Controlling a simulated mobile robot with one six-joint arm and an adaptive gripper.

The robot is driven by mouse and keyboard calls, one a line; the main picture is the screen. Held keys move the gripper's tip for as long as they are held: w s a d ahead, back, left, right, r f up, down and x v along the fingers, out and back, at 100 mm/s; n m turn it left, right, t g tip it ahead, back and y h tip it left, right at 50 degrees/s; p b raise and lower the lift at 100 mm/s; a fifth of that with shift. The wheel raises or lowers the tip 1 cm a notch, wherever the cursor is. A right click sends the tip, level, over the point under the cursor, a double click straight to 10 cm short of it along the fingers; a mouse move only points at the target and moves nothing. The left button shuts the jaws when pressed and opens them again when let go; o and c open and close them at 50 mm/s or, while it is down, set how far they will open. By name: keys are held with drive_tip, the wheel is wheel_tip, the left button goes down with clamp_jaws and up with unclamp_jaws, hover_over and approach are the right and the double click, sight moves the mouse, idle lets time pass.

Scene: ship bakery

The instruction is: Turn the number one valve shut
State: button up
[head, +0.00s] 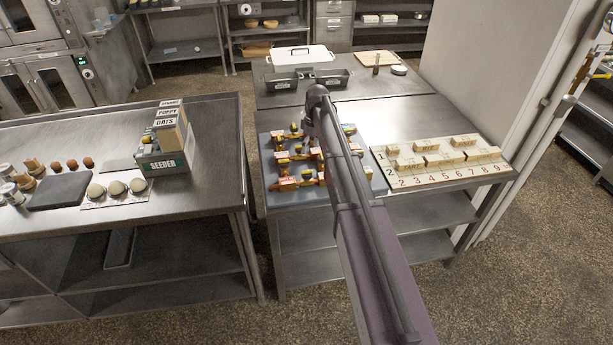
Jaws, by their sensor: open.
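A blue-grey board (266,172) lies on the steel table in the middle of the head view. It carries several small valve assemblies (296,149) with orange-brown pipework, dark and yellow parts and pale tags. The tags are too small to read, so I cannot tell which valve is number one or how its handle stands. My arm crosses over the right part of the board and hides some of the assemblies. My gripper cannot be made out; the arm hides the space where its end hangs over the board.
A numbered board (440,177) with wooden blocks lies right of the valves. Behind are dark tins (281,82), a white tray (300,57) and a cutting board (377,58). A left table holds a green seeder box (165,163). A gap separates the tables. A white wall (480,70) stands right.

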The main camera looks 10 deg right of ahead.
sight(307, 171)
drive_tip(key=shift+s+a+f+b, duration=0.25)
drive_tip(key=shift+f+b, duration=1.3)
drive_tip(key=shift+f, duration=0.15)
drive_tip(key=shift+s+a+f+b, duration=0.25)
drive_tip(key=shift+f+b, duration=1.35)
drive_tip(key=shift+f, duration=0.05)
drive_tip(key=shift+s+a+f+b, duration=0.25)
drive_tip(key=shift+f+b, duration=1.3)
drive_tip(key=shift+f, duration=0.15)
drive_tip(key=c, duration=1.1)
